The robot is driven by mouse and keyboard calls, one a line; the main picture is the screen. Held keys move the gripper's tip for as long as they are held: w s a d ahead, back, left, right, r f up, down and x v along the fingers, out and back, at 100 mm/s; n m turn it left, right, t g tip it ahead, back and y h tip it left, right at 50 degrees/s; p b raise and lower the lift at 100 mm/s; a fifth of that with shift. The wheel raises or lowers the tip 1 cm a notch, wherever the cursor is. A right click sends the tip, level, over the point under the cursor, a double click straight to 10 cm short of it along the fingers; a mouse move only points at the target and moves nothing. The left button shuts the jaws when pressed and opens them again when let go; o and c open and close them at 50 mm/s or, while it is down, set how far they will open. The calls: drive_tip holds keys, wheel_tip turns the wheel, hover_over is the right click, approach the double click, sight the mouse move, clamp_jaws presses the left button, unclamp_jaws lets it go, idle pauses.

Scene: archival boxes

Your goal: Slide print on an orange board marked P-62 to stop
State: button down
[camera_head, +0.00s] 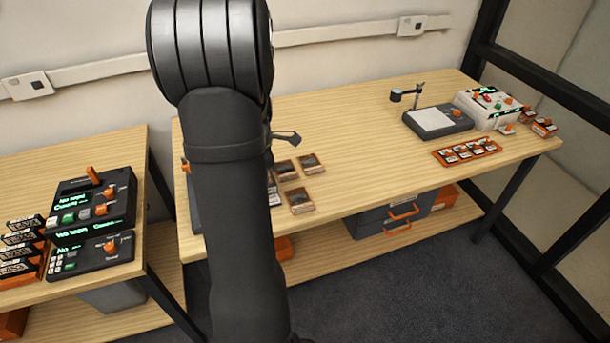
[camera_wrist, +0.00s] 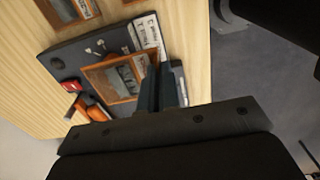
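In the wrist view, an orange-edged board with a grey print (camera_wrist: 122,78) lies on a dark grey device (camera_wrist: 72,60). No P-62 mark is legible. My gripper (camera_wrist: 164,82) points at the device, its dark fingers close together beside the board's right edge. I cannot tell whether they touch the board or hold anything. White printed labels (camera_wrist: 150,32) lie along the device's edge near the fingertips. In the head view my arm hides the gripper and most of this device; a dark edge (camera_head: 194,210) shows left of the arm.
Other orange print boards (camera_head: 311,163) lie right of my arm, one nearer the front edge (camera_head: 300,202). A red button (camera_wrist: 71,86) and an orange handle (camera_wrist: 92,106) sit on the device. A control box (camera_head: 92,200) stands on the left table. The central wooden tabletop (camera_head: 350,120) is clear.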

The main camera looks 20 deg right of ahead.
drive_tip(key=shift+w+a+f, duration=0.3)
drive_tip(key=shift+a+f, duration=0.35)
drive_tip(key=shift+a, duration=1.45)
drive_tip(key=shift+w+a+f, duration=0.3)
drive_tip(key=shift+a+f, duration=0.3)
drive_tip(key=shift+a, duration=1.5)
drive_tip(key=shift+w+a+f, duration=0.3)
drive_tip(key=shift+a+f, duration=0.35)
drive_tip(key=shift+a, duration=1.45)
drive_tip(key=shift+f, duration=1.15)
drive_tip(key=shift+f, duration=0.15)
drive_tip(key=shift+f, duration=0.3)
drive_tip(key=shift+w, duration=0.1)
drive_tip(key=shift+w, duration=1.5)
